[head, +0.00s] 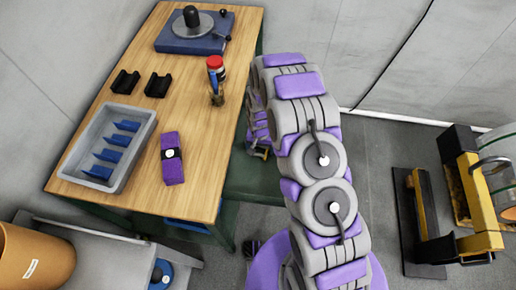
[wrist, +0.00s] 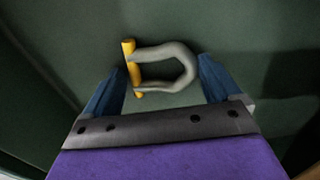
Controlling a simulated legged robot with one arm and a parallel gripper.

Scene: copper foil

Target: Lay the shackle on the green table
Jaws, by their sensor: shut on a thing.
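The shackle (wrist: 188,66) shows in the wrist view, with a grey bow and a yellow pin at its left end. My gripper (wrist: 165,68) is shut on it, with one blue finger at the pin side and one at the curved end. Dark green surface (wrist: 245,30) fills the view behind the shackle; I cannot tell whether they touch. In the head view a low green surface, likely the green table (head: 252,178), shows beside the wooden bench, partly behind my arm. My gripper is mostly hidden behind my arm there, and the shackle is not clear.
The wooden bench (head: 205,115) holds a grey tray (head: 75,165) with blue parts, a purple strapped bundle (head: 172,168), black blocks, a red-capped bottle (head: 215,68) and a blue-based device (head: 195,42). A yellow-and-black machine (head: 470,200) stands right; bare floor (head: 380,160) lies between.

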